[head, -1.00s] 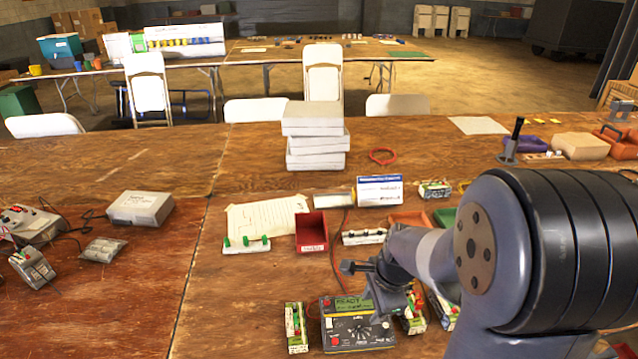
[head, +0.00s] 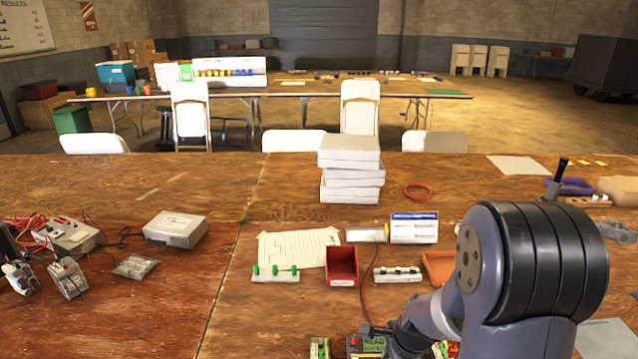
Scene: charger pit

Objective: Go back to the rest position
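My arm reaches in from the lower right of the head view. My gripper (head: 378,333) is low near the bottom edge, beside a charger with a lit green display (head: 373,344). Only part of the gripper shows, and my own arm links hide much of it. I cannot tell whether its fingers are open or shut, or whether it holds anything. The charger is mostly cut off by the bottom edge.
A red bin (head: 342,280), a battery holder (head: 397,275) and a paper sheet (head: 296,248) lie just beyond my gripper. A stack of white boxes (head: 350,187) stands further back. Meters and leads (head: 68,236) are at the left.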

